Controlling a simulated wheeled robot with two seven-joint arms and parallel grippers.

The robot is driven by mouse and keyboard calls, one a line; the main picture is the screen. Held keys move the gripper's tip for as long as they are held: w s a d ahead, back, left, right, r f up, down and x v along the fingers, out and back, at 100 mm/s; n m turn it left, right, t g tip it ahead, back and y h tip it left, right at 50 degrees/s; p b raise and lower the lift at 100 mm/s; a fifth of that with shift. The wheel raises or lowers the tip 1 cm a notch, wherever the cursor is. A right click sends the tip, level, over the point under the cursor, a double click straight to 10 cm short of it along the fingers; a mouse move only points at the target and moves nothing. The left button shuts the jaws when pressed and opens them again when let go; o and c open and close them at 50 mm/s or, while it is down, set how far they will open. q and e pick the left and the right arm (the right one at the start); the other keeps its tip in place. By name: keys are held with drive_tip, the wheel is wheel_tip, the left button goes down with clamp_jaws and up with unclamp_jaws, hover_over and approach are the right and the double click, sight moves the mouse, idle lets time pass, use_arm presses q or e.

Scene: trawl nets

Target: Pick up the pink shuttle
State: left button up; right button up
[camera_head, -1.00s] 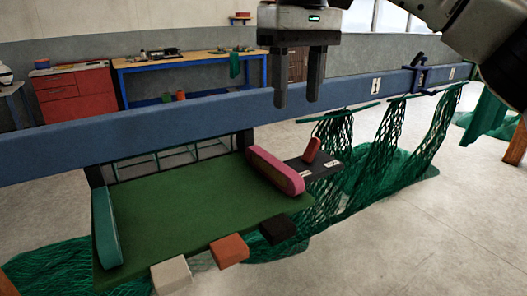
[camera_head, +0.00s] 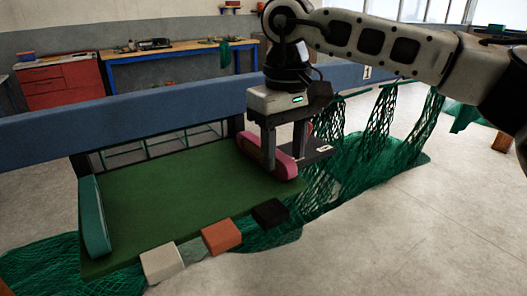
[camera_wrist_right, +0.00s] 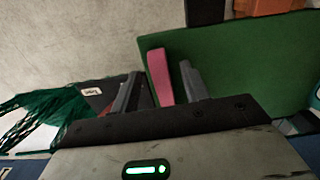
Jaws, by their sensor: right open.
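The pink shuttle (camera_head: 284,168) lies at the right end of the green board (camera_head: 170,205). My right gripper (camera_head: 283,172) is open and points down over the shuttle, with its fingers around it. In the right wrist view, the pink shuttle (camera_wrist_right: 160,77) shows between the two fingers of my right gripper (camera_wrist_right: 157,85), nearer to the right finger, with a gap to the left one. Whether a finger touches it, I cannot tell. My left gripper is not in view.
A teal shuttle (camera_head: 93,216) stands at the board's left end. White (camera_head: 162,262), orange (camera_head: 222,238) and black (camera_head: 270,212) blocks line the front edge. A blue beam (camera_head: 130,118) runs behind. Green netting (camera_head: 375,150) hangs at right.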

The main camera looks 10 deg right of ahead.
drive_tip(key=shift+f, duration=1.2)
clamp_jaws()
drive_tip(key=shift+r, duration=0.1)
